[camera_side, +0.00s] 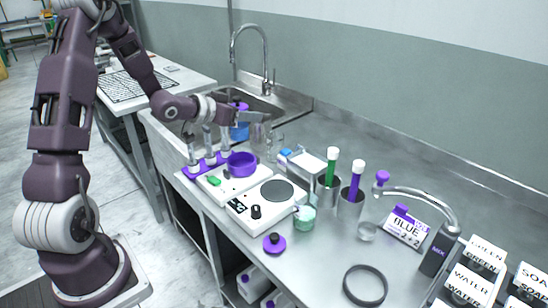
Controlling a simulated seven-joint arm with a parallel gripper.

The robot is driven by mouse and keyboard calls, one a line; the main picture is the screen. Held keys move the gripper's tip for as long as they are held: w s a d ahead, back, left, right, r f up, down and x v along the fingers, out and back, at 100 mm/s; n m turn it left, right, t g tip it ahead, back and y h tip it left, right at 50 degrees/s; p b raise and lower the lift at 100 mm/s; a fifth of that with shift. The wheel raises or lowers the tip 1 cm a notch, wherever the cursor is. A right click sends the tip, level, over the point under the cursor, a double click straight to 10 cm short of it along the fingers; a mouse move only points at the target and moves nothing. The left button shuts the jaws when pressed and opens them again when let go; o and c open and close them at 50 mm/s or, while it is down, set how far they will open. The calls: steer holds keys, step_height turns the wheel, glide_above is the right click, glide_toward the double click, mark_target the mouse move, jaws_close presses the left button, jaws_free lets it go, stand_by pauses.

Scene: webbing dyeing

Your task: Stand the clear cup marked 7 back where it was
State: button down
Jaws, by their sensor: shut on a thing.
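A purple bowl (242,164) sits on a white device in front of the gripper.

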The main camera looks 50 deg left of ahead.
step_height(320, 180, up, 6)
steer(key=shift+d+f, duration=0.15)
steer(key=shift+f, duration=0.05)
steer(key=d+m+h, duration=0.4)
steer(key=d+h, duration=0.1)
steer(key=d, duration=3.2)
steer(key=f, duration=1.3)
steer(key=w+f, duration=0.1)
steer(key=f, duration=0.5)
steer(key=shift+a+f, duration=0.1)
steer(key=shift+f, duration=0.2)
steer(key=shift+f, duration=0.1)
steer(key=c, duration=0.9)
jaws_free()
steer(key=shift+o, duration=0.2)
